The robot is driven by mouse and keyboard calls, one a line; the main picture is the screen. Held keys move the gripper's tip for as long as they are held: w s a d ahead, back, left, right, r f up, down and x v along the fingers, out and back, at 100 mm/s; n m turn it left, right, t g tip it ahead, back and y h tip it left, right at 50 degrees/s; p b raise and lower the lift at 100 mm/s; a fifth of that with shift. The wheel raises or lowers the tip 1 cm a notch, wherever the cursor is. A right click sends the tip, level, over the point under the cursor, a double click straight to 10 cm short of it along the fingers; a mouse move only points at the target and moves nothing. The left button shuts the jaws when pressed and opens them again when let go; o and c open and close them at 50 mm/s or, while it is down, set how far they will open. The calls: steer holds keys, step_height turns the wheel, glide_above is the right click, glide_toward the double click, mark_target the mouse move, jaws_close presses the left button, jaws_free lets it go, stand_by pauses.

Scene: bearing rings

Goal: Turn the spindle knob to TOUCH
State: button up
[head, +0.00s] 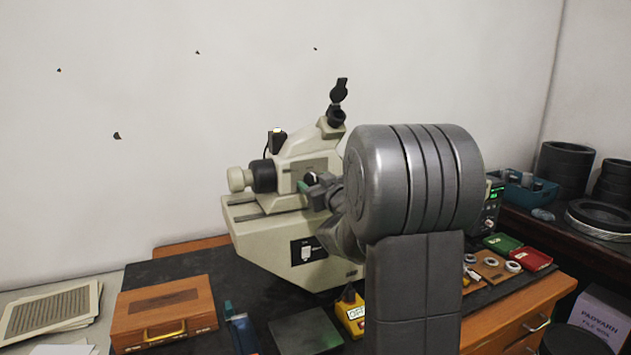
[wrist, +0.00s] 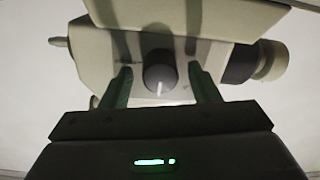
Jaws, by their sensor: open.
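The spindle knob (wrist: 160,76) is a dark round knob with a light pointer line, on the face of the cream measuring machine (wrist: 200,22). In the wrist view the pointer line sits near the knob's lower edge. The lettering around it is too small to read. My gripper (wrist: 164,88) is open, with one green-grey finger on each side of the knob and a gap to both. Whether the fingertips reach as far as the knob's face I cannot tell. In the head view my gripper (head: 304,187) is at the machine (head: 265,232), and my arm hides part of it.
A wooden case (head: 165,312) and a dark flat plate (head: 306,333) lie on the bench in front of the machine. A yellow block (head: 351,314) stands near my arm. Red (head: 530,259) and green (head: 502,243) trays lie to the right. Printed sheets (head: 48,308) lie at left.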

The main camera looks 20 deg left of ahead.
steer(key=shift+w+a, duration=0.1)
steer(key=shift+a, duration=0.05)
steer(key=shift+c, duration=0.2)
steer(key=c, duration=0.9)
